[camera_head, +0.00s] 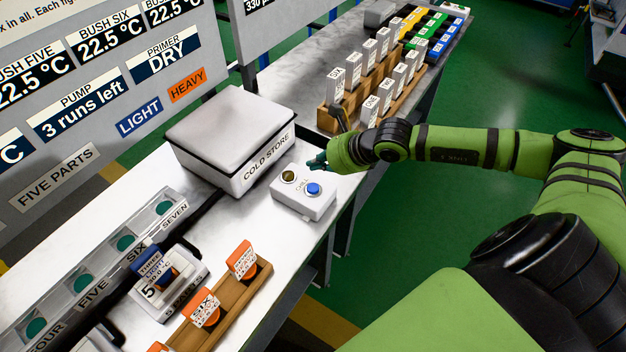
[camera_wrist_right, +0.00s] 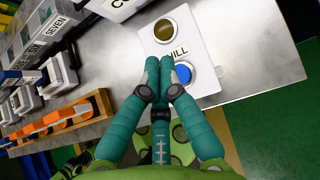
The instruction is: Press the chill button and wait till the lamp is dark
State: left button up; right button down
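The chill box (camera_head: 304,203) is a small white box on the bench in front of the cold store. It carries a round lamp (camera_head: 289,175) and a blue button (camera_head: 314,189). The lamp looks dull olive-brown, with no bright glow; it also shows in the right wrist view (camera_wrist_right: 163,29). My right gripper (camera_head: 318,162) is at the box's far right side, its teal fingers together and empty. In the right wrist view the fingertips (camera_wrist_right: 159,65) lie over the label, just left of the button (camera_wrist_right: 183,74). I cannot tell whether they touch the box. My left gripper is out of view.
The white cold store (camera_head: 232,138) stands behind the chill box. Wooden racks with labelled parts (camera_head: 372,85) stand farther along the bench. A wooden rail with orange-tagged parts (camera_head: 222,308) and numbered stations (camera_head: 93,284) are in front. Bare bench (camera_head: 262,232) lies around the box.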

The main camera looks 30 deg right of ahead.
aim_at(310, 185)
notch_tip(310, 185, down, 5)
jog(key=b, duration=0.2)
jog(key=shift+r+b, duration=0.2)
jog(key=shift+b, duration=0.15)
jog(key=shift+f+b, duration=0.35)
jog(key=shift+b, duration=0.05)
dwell(0.6)
jog(key=shift+f+b, duration=0.45)
jog(key=shift+b, duration=0.15)
jog(key=shift+f+b, duration=0.55)
jog(key=shift+b, duration=0.05)
dwell(0.5)
jog(key=shift+r, duration=0.15)
jog(key=shift+r+p, duration=0.5)
jog(key=shift+r, duration=0.3)
